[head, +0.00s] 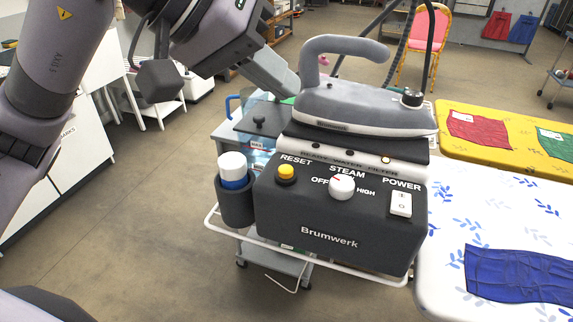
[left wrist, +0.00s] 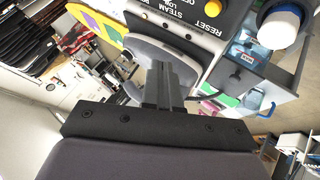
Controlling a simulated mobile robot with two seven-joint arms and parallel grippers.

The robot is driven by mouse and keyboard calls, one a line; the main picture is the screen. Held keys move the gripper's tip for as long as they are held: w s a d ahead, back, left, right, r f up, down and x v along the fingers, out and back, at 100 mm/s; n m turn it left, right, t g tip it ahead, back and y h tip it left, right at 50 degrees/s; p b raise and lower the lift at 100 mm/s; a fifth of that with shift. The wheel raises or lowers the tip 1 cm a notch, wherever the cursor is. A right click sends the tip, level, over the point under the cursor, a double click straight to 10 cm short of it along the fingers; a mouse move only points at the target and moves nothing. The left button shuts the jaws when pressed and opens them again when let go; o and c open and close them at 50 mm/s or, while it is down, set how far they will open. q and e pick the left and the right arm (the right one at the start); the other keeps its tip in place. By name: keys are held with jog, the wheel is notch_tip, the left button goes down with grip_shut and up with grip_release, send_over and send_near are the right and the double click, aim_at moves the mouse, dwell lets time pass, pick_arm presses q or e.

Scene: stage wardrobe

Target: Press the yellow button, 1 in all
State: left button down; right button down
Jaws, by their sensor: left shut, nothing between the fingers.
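The yellow button (head: 286,172) is a round cap on a black base under the word RESET, on the front of the dark Brumwerk steam station (head: 330,228). It also shows at the top of the left wrist view (left wrist: 211,8). My left gripper (head: 288,86) is shut and empty. In the head view it appears above and behind the button, near the grey iron, clear of the button. Its closed fingers also show in the left wrist view (left wrist: 163,75), pointing toward the station. My right gripper is not in view.
A steam knob (head: 342,187) and a white power switch (head: 401,203) sit right of the button. A white-capped bottle (head: 232,168) stands in a holder at its left. The grey iron (head: 358,105) rests on top. A patterned ironing board (head: 460,210) is at the right.

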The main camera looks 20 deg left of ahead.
aim_at(279, 170)
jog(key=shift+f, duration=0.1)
